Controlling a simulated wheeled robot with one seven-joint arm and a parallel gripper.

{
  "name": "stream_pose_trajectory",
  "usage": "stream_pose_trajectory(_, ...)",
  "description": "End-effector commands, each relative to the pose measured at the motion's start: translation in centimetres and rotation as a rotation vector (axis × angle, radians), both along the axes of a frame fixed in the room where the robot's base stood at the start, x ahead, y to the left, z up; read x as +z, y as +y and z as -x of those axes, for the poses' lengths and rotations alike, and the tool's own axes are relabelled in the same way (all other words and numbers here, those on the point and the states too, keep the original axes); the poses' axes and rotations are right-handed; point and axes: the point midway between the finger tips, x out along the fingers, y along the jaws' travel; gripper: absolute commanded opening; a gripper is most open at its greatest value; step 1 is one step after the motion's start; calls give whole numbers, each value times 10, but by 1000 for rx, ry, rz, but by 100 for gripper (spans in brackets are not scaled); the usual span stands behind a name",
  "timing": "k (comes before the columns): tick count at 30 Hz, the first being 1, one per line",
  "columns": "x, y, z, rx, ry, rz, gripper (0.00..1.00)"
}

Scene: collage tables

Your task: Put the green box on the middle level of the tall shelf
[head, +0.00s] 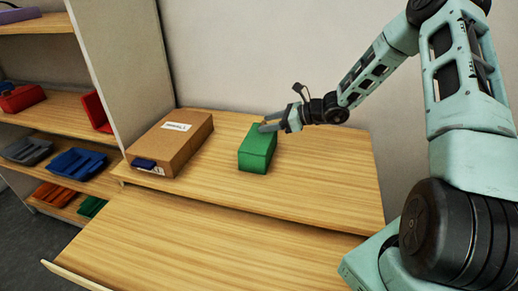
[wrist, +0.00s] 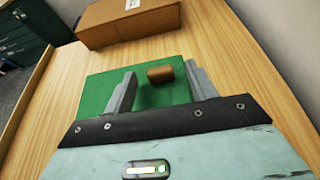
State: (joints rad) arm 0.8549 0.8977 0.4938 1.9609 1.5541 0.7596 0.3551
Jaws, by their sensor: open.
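The green box (head: 257,153) sits on the upper wooden table surface, right of a cardboard box. My gripper (head: 267,127) is at the far top edge of the green box, with its fingers open. In the wrist view the open gripper (wrist: 162,90) has its two grey fingers over the green box (wrist: 97,92), one on each side of a small brown rounded piece (wrist: 160,74). I cannot tell whether the fingers touch the box. The tall shelf (head: 115,55) stands at the left, with several wooden levels partly cut off by the picture edge.
The cardboard box (head: 190,140) with a white label stands between the green box and the shelf. Red bins (head: 22,98) and blue bins (head: 77,162) occupy shelf levels. The lower table board (head: 190,240) in front is bare. The table right of the green box is clear.

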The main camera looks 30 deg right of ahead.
Motion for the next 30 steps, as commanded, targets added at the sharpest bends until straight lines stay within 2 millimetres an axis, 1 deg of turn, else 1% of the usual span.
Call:
stream_pose_trajectory(7, -1, 1, -1, -1, 0, 1, 56)
stream_pose_trajectory(13, -1, 1, -1, -1, 0, 1, 1)
stream_pose_trajectory(20, 0, 1, -1, -1, -1, 1, 0)
stream_pose_trajectory(23, 4, 1, -1, 0, -2, 2, 0)
stream_pose_trajectory(26, 17, 1, -1, 1, -4, 4, 0)
stream_pose_trajectory(30, 45, 0, -2, 0, -6, 6, 0)
